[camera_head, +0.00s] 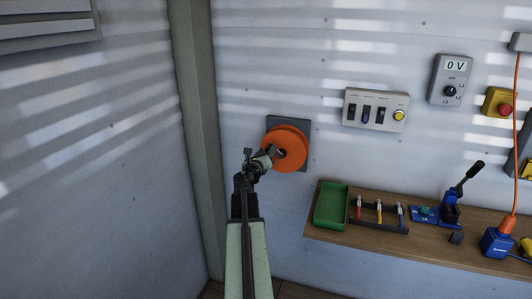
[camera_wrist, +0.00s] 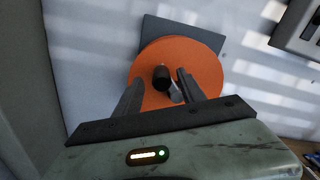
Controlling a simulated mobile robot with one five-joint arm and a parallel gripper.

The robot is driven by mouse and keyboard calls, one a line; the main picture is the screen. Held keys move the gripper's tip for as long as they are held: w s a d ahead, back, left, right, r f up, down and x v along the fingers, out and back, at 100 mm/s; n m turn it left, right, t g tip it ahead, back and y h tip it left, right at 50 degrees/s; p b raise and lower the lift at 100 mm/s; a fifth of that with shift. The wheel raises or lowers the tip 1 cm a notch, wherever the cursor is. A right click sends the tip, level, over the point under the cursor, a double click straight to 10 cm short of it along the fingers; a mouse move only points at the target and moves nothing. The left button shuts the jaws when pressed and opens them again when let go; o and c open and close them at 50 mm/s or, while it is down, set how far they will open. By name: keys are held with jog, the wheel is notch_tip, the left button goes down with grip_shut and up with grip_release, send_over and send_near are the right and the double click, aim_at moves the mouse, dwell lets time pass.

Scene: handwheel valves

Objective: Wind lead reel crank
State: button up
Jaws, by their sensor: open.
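The lead reel is an orange disc (camera_head: 290,158) on a dark grey square plate (camera_head: 302,128) fixed to the wall. It also shows in the wrist view as an orange disc (camera_wrist: 202,68) in front of the grey plate (camera_wrist: 165,27). The crank's dark knob (camera_wrist: 162,77) sticks out near the middle of the disc, with a light metal part beside it. My gripper (camera_head: 266,154) is in front of the reel's left side. In the wrist view my gripper (camera_wrist: 158,85) is open, its fingers apart with the knob appearing between their tips. I cannot tell whether they touch it.
A wooden bench (camera_head: 340,243) at the right carries a green tray (camera_head: 330,207), a tool rack (camera_head: 380,214) and a blue lever device (camera_head: 436,213). A switch panel (camera_head: 376,110) is on the wall right of the reel. A grey-green post (camera_head: 196,120) stands to the left.

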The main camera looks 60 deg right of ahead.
jog(key=shift+s+a, duration=0.2)
jog(key=shift+a, duration=1.3)
jog(key=shift+s+a, duration=0.2)
jog(key=shift+a, duration=1.25)
